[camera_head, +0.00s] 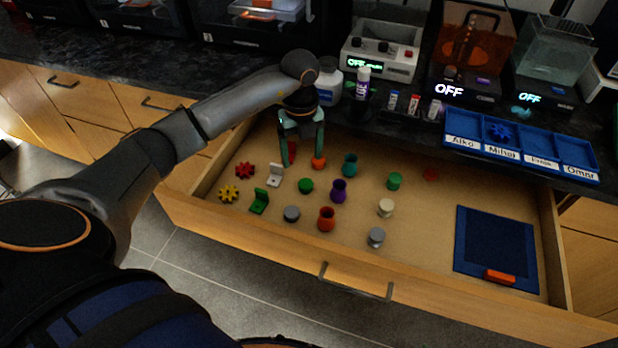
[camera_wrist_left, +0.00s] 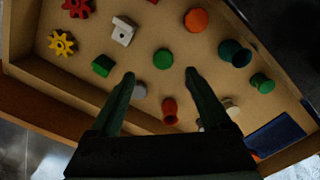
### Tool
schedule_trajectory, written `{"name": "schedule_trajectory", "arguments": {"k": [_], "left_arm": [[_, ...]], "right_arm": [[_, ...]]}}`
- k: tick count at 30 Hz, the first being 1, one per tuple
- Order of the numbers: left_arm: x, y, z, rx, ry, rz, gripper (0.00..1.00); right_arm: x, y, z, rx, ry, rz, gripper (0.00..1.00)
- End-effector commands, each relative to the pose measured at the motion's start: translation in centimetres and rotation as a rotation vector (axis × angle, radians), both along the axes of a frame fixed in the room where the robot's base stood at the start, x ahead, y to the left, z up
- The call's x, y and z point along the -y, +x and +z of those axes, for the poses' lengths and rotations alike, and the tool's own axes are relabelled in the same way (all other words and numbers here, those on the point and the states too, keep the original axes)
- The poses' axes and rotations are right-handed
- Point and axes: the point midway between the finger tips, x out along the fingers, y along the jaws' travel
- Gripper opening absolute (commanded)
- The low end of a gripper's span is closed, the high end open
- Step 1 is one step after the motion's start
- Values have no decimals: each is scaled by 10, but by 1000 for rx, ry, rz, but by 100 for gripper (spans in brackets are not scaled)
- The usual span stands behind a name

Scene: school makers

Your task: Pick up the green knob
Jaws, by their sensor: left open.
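The green knob (camera_head: 306,185) is a small round piece on the floor of the open wooden drawer, left of the purple vase-shaped piece (camera_head: 338,190). It also shows in the left wrist view (camera_wrist_left: 163,58), just beyond and between the two fingertips. My left gripper (camera_head: 303,158) is open and empty, pointing down over the back left part of the drawer. In the left wrist view its two fingers (camera_wrist_left: 160,74) stand wide apart, and neither touches the knob. My right gripper is not in view.
Close by are an orange knob (camera_head: 319,162), a grey knob (camera_head: 291,213), a green bracket (camera_head: 258,201), a teal vase (camera_head: 350,165) and a green spool-like piece (camera_head: 394,181). A blue tray (camera_head: 496,243) lies at the drawer's right. The dark counter (camera_head: 400,128) overhangs its back.

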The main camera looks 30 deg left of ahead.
Motion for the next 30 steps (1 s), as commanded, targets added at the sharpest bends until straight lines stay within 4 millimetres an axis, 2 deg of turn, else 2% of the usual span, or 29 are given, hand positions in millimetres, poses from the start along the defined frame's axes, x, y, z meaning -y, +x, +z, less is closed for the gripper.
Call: {"name": "schedule_trajectory", "arguments": {"k": [1, 3, 13, 21, 29, 30], "left_arm": [[0, -1, -13, -4, -1, 0, 81], [0, -1, -24, -3, 0, 1, 81], [3, -1, -47, -2, 0, 0, 81], [10, -2, -86, -3, 0, 0, 81], [10, -1, -90, 1, 1, 0, 81], [10, -1, -90, 1, 1, 0, 78]], "right_arm": [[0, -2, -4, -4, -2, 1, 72], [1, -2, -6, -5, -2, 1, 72], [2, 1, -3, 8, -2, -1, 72], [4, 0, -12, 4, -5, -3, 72], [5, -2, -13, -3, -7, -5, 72], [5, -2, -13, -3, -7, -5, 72]]}}
